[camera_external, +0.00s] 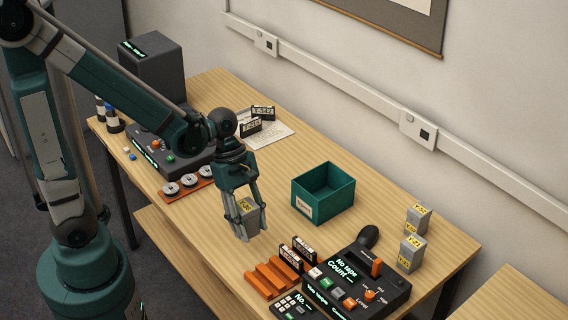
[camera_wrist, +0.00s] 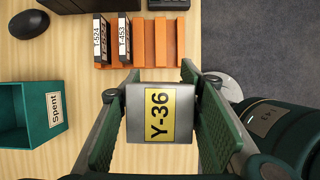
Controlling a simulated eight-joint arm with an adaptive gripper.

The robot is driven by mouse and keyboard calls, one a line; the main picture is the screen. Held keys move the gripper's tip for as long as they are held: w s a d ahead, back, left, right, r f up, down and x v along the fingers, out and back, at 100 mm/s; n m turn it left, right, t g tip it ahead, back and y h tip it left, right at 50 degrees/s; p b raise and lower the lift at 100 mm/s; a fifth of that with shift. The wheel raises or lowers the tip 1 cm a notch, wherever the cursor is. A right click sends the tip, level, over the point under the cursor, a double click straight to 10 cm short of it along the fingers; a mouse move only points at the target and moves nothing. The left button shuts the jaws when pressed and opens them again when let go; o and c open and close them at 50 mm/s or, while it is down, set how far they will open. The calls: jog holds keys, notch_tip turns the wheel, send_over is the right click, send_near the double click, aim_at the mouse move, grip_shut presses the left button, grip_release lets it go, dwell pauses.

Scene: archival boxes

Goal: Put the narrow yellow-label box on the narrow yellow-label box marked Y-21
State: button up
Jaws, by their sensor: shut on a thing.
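My gripper (camera_external: 251,224) is shut on a narrow grey box (camera_external: 247,212) with a yellow label, over the middle of the table. In the wrist view the held box (camera_wrist: 160,136) reads Y-36 and sits between the two green finger pads (camera_wrist: 160,110). I cannot tell how high its hidden underside is above the table. Two similar grey boxes with yellow labels stand upright and apart at the right end. The nearer box (camera_external: 411,256) seems to read Y-21. The label of the farther box (camera_external: 418,220) is too small to read surely.
A green open bin (camera_external: 323,208), marked Spent in the wrist view (camera_wrist: 55,112), stands between my gripper and the wall. An orange rack (camera_external: 262,282) with black cassettes and a dark console (camera_external: 350,290) lie before the two boxes. A black mouse-like object (camera_external: 368,237) is behind the console.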

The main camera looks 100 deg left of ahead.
jog(key=w+a+r+p, duration=0.2)
jog(key=w+r, duration=0.1)
jog(key=w, duration=0.3)
jog(key=w+a+r+p, duration=0.1)
jog(key=w+r+p, duration=0.1)
jog(key=w, duration=0.5)
notch_tip(320, 180, up, 5)
jog(key=p, duration=0.9)
send_over(420, 246)
jog(key=shift+f, duration=3.1)
jog(key=shift+f, duration=1.85)
jog(key=shift+f+b, duration=0.2)
jog(key=shift+b, duration=0.1)
